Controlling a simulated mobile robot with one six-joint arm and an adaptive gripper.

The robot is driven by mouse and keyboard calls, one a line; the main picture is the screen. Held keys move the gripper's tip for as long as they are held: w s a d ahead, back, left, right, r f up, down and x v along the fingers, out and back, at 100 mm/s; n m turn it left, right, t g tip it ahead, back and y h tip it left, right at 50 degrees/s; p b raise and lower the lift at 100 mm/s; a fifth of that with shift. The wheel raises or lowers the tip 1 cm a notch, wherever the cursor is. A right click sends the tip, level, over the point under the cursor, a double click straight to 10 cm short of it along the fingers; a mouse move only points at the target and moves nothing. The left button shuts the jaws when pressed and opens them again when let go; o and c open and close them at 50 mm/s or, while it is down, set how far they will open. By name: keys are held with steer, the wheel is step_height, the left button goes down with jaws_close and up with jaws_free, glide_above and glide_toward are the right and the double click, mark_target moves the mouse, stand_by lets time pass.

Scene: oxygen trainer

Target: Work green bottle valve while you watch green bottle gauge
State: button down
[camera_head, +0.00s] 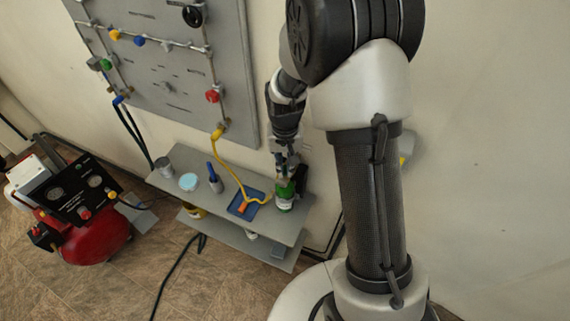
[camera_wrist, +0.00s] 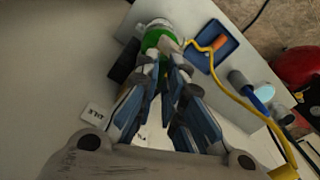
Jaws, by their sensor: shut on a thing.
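The green bottle (camera_head: 285,195) stands upright at the right end of the grey shelf's top board, near the wall. My gripper (camera_head: 283,165) reaches down over its top. In the wrist view the green bottle (camera_wrist: 156,38) lies just beyond my fingertips (camera_wrist: 166,66). The fingers are shut on the bottle's valve, which they mostly hide. A dark block (camera_wrist: 124,65) sits beside the bottle; I cannot tell whether it is the gauge. No gauge dial or needle can be read in either view.
A red compressor (camera_head: 95,238) stands at left.

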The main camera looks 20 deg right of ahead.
mark_target(285, 169)
steer(key=shift+n, duration=0.6)
steer(key=c, duration=1.7)
jaws_free()
steer(key=shift+r, duration=0.1)
step_height(285, 169, up, 12)
